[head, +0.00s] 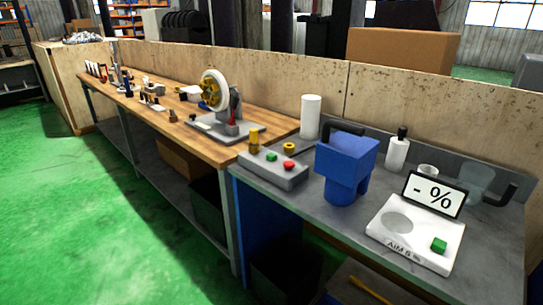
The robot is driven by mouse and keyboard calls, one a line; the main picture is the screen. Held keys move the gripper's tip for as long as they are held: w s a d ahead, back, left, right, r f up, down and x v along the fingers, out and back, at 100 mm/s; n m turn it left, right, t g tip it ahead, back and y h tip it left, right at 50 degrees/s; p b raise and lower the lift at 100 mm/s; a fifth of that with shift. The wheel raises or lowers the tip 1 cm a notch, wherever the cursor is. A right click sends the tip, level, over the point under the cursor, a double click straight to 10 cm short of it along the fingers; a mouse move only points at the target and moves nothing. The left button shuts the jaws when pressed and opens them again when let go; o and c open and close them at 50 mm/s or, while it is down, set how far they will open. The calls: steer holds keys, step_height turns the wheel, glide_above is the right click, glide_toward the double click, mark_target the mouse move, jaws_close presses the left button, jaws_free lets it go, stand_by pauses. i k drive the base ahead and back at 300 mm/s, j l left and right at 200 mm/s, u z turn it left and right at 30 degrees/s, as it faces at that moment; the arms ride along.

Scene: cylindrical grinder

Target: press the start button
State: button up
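A grey control box (270,172) sits at the left end of the grey-topped bench. It has a green button (271,156) on the left and a red button (289,165) on the right. No lettering marks either green button as start at this size. My gripper is not in view.
A blue block-shaped object (346,160) with a dark handle stands between the box and the white device. A white cylinder (311,117), a bottle (397,152) and clear cups stand behind. A wooden bench (170,105) holds a wheel machine (215,92). The green floor in front is clear.

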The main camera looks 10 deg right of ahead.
mark_target(270, 157)
steer(key=i+j+z, duration=0.1)
steer(key=i+j, duration=0.15)
steer(key=i+j+z, duration=0.1)
steer(key=i+j, duration=0.2)
steer(key=j, duration=0.15)
steer(key=i+j+z, duration=0.1)
steer(key=i+j, duration=0.35)
steer(key=j, duration=0.3)
steer(key=i+j+z, duration=0.15)
steer(key=j, duration=0.25)
steer(key=i+j+z, duration=0.1)
steer(key=i+j, duration=0.2)
steer(key=i+j+z, duration=0.1)
steer(key=j, duration=0.45)
steer(key=i+j+z, duration=0.1)
steer(key=i+j, duration=0.2)
steer(key=j, duration=0.15)
